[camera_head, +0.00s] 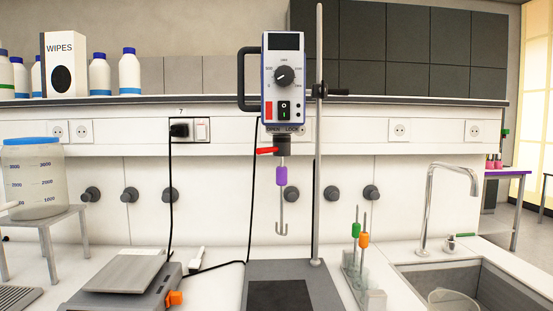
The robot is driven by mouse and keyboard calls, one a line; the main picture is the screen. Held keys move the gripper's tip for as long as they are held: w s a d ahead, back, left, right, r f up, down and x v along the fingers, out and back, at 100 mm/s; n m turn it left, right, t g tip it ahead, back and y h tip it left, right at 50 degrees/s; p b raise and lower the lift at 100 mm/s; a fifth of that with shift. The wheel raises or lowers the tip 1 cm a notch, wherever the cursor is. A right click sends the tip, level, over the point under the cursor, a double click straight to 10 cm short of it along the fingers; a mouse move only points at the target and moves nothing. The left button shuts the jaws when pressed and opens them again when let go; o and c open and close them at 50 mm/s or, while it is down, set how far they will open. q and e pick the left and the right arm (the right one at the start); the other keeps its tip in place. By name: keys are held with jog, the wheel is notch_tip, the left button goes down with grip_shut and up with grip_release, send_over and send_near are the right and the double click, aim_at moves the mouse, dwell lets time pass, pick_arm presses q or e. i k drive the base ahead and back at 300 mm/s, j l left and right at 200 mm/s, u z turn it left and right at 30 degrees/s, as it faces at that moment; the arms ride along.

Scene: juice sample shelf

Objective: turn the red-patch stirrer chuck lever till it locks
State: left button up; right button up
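The word LOCK is on the right. A hooked stirring shaft (282,208) with a purple collar (281,176) hangs upright under the chuck, its top meeting it. Neither of my grippers is in view.
The stand's base (259,272) rests on the bench. A rack (363,285) with green- and orange-collared shafts stands to its right, beside the sink (460,270) and tap. A balance (127,271) is at left. A black cable hangs left of the shaft.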

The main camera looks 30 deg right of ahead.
aim_at(281, 147)
jog(key=i+j, duration=0.1)
jog(key=j, duration=0.15)
jog(key=i+j, duration=0.1)
jog(key=i+j+z, duration=0.1)
jog(key=j+z, duration=0.55)
jog(key=z, duration=0.9)
jog(key=u, duration=0.15)
